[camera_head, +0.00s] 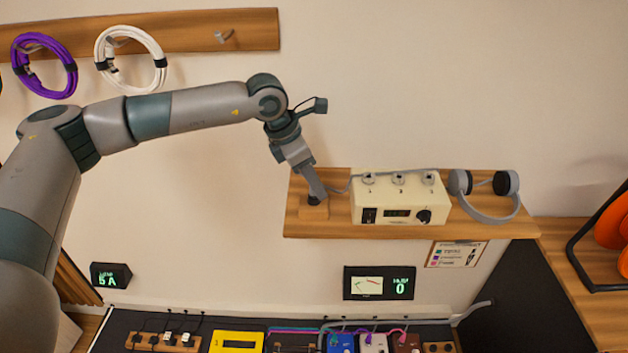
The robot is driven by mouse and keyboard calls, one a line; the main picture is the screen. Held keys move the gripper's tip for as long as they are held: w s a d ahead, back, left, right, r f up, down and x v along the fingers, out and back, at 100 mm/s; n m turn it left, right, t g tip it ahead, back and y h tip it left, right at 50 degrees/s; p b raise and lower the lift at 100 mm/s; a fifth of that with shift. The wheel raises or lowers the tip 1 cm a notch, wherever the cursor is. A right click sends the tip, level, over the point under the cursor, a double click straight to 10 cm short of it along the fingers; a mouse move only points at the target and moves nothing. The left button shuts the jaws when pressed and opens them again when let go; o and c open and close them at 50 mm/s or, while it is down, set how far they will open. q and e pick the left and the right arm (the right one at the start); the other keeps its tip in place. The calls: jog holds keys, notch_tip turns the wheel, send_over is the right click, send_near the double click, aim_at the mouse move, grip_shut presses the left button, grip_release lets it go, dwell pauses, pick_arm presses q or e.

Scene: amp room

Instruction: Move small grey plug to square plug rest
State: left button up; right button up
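My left gripper (316,193) reaches down from the upper left to the left end of the wall shelf. Its fingertips are right at the top of a small square wooden block, the plug rest (314,213). A dark piece shows between the fingertips and the block; it is too small to tell if it is part of the plug or the rest. A thin grey cable (341,189) runs from the cream box to the fingertips. The small grey plug itself is not clearly visible, hidden at the fingers. Whether the fingers are shut on it cannot be told. My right gripper is out of view.
The cream box (390,203), with several jacks on top, stands just right of the rest on the wooden shelf (450,231). Grey headphones (484,194) lie at the shelf's right end. Below are a meter screen (379,283) and pedals on a dark board (120,325).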

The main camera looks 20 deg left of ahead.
pick_arm(q)
jog(key=shift+r, duration=0.1)
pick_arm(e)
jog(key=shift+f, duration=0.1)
